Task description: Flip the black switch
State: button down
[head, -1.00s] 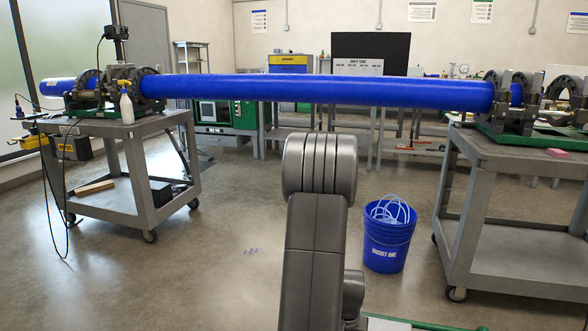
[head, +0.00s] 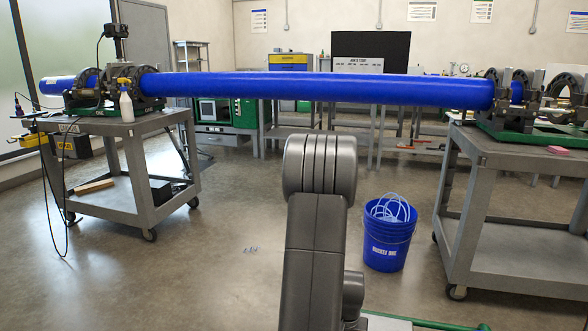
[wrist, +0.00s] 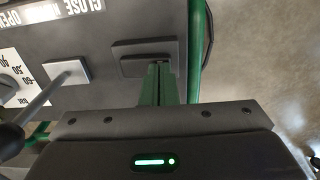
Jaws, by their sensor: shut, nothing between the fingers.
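In the wrist view, the black switch (wrist: 137,68) is a dark rectangular block on a grey panel (wrist: 110,88). A second dark flat piece (wrist: 143,48) lies just above it in the picture. My gripper (wrist: 159,67) has its green fingers shut and empty. The fingertips overlap the right part of the switch in this view and hide some of it. I cannot tell whether they touch it. In the head view neither the fingers nor the switch can be made out.
On the panel, a lever (wrist: 45,92) with a pale square base plate stands left of my gripper, below an OPEN/CLOSE label (wrist: 62,10). A green bar (wrist: 196,50) runs close on the right. In the head view a blue pipe (head: 310,88) spans two carts.

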jog(key=shift+f, duration=0.25)
jog(key=shift+r, duration=0.2)
notch_tip(320, 180, up, 7)
jog(key=p, duration=0.5)
jog(key=shift+f, duration=0.15)
jog(key=shift+f, duration=0.15)
notch_tip(320, 180, down, 7)
jog(key=b, duration=0.5)
jog(key=shift+r, duration=0.2)
dwell(0.3)
